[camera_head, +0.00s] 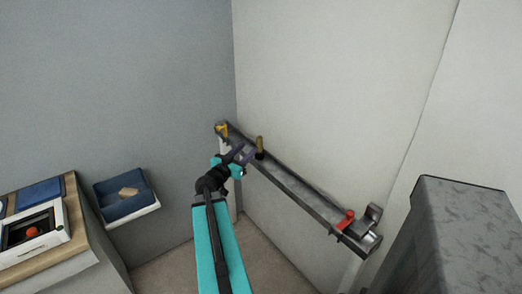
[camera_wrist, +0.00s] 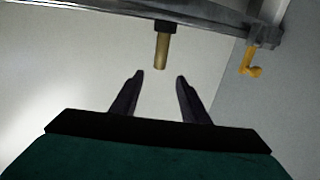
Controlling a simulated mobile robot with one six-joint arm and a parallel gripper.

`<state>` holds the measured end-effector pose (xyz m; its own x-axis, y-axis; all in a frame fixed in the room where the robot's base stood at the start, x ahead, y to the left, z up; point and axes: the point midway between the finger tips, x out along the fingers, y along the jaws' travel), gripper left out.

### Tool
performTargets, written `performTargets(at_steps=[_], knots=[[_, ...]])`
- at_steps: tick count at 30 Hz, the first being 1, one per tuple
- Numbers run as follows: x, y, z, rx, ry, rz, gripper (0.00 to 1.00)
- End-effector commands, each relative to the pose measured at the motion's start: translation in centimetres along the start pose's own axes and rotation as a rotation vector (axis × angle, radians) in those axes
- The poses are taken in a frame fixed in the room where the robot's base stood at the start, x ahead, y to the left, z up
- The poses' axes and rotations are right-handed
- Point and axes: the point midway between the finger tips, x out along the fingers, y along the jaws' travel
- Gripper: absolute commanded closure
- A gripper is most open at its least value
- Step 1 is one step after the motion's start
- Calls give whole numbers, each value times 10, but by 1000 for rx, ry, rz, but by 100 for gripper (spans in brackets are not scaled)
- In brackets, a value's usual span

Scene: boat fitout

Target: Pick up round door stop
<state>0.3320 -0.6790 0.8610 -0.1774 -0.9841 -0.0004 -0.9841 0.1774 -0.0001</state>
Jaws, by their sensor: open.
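A brass-coloured cylinder with a black end, which looks like the round door stop (camera_head: 260,143), stands on the long grey rail (camera_head: 300,188) along the wall. In the wrist view the door stop (camera_wrist: 162,50) is just beyond the fingertips, roughly centred between them, with its brass end toward me. My gripper (camera_head: 244,153) is beside the rail, just left of the door stop. In the wrist view my gripper (camera_wrist: 160,76) is open with nothing between its fingers.
A yellow part (camera_head: 221,128) sits at the rail's far end; it also shows in the wrist view (camera_wrist: 250,65). A red-handled part (camera_head: 346,218) is at the near end. A blue bin (camera_head: 106,187) and a grey block (camera_head: 460,225) stand at either side.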

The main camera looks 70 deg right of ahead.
Motion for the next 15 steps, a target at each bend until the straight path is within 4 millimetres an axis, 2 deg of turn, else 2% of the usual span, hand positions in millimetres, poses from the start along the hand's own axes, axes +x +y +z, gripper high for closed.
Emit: performTargets(at_steps=[6, 15], knots=[[21, -1, 0, 0, 1, 1, 59], [25, 0, 0, 0, 0, -1, 59]])
